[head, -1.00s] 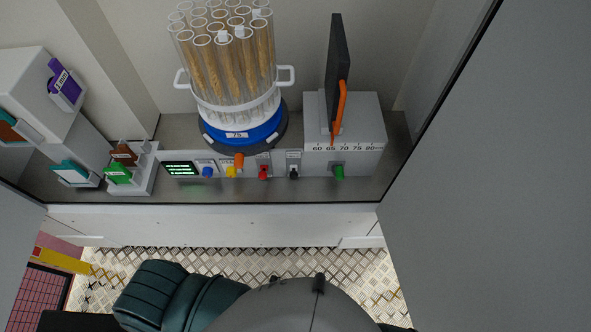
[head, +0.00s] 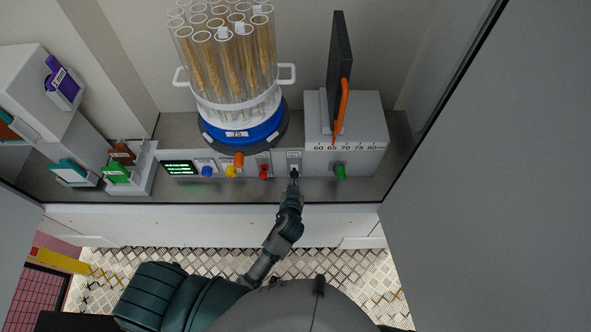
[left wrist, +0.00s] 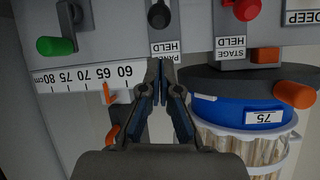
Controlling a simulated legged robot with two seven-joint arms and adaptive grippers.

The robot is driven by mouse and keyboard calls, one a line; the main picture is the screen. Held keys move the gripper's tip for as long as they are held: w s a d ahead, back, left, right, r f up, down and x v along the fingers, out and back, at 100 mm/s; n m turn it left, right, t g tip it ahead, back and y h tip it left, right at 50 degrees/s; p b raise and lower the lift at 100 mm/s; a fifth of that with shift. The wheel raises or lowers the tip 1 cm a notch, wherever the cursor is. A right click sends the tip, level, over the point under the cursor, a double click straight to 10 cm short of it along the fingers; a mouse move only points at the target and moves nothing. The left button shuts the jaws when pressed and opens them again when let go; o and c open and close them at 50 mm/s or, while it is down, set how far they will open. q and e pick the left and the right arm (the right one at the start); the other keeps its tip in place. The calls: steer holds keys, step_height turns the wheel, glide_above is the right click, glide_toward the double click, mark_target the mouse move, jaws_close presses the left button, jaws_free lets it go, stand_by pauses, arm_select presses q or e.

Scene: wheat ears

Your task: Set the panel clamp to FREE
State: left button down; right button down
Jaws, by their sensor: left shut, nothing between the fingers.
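The panel clamp is a black knob (left wrist: 158,14) on the grey console front. Its label (left wrist: 165,48) reads PANEL HELD in the left wrist view. My left gripper (left wrist: 161,68) is shut and empty, with its fingertips just short of the label and the knob beyond them. In the head view my left gripper (head: 293,182) reaches up to the knob and covers part of it. I cannot tell whether it touches the knob. The dark upright panel (head: 339,65) stands on a grey scaled block, with an orange pointer (head: 340,110) beside it. My right gripper is out of view.
A red knob (head: 264,172) labelled STAGE HELD is left of the clamp, and a green knob (head: 340,172) is right. Yellow and blue knobs sit further left. A blue-based holder (head: 247,137) with several wheat tubes stands behind. Coloured cards stand at far left.

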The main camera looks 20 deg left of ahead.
mark_target(295, 172)
arm_select(q)
steer(key=shift+w, duration=0.1)
steer(key=x, duration=0.8)
steer(key=shift+w+d+f, duration=0.1)
steer(key=shift+w+f, duration=0.4)
steer(key=shift+w, duration=0.2)
steer(key=shift+a, duration=0.25)
steer(key=shift+a+f, duration=0.1)
steer(key=shift+f, duration=0.05)
